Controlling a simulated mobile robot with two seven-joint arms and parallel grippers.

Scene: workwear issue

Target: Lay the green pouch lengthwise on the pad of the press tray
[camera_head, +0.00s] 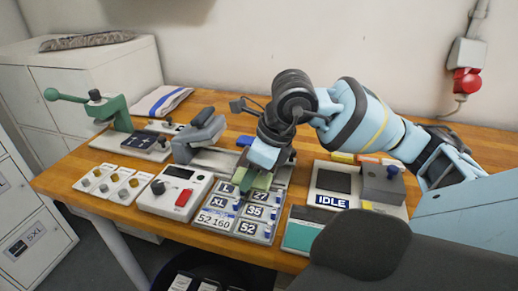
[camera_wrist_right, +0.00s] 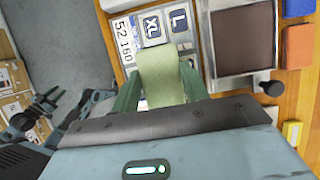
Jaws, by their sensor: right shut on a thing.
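My right gripper (camera_head: 258,174) is shut on the green pouch (camera_head: 263,182), above the far part of the size-label panel. In the right wrist view the pouch (camera_wrist_right: 162,75) is a pale green strip between the two green fingers, sticking out past their tips. The press tray (camera_wrist_right: 205,45) is grey with a dark brown pad (camera_wrist_right: 245,40), which looks bare where it shows. The pouch is apart from the pad, to its left in that view. In the head view my right gripper and wrist hide the pad.
The label panel (camera_head: 225,224) lies in front. A white box with a red switch (camera_head: 172,192) stands left of it, and the IDLE unit (camera_head: 333,201) stands right. The press has a grey lever (camera_head: 200,137). A green hand press (camera_head: 115,118) stands far left.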

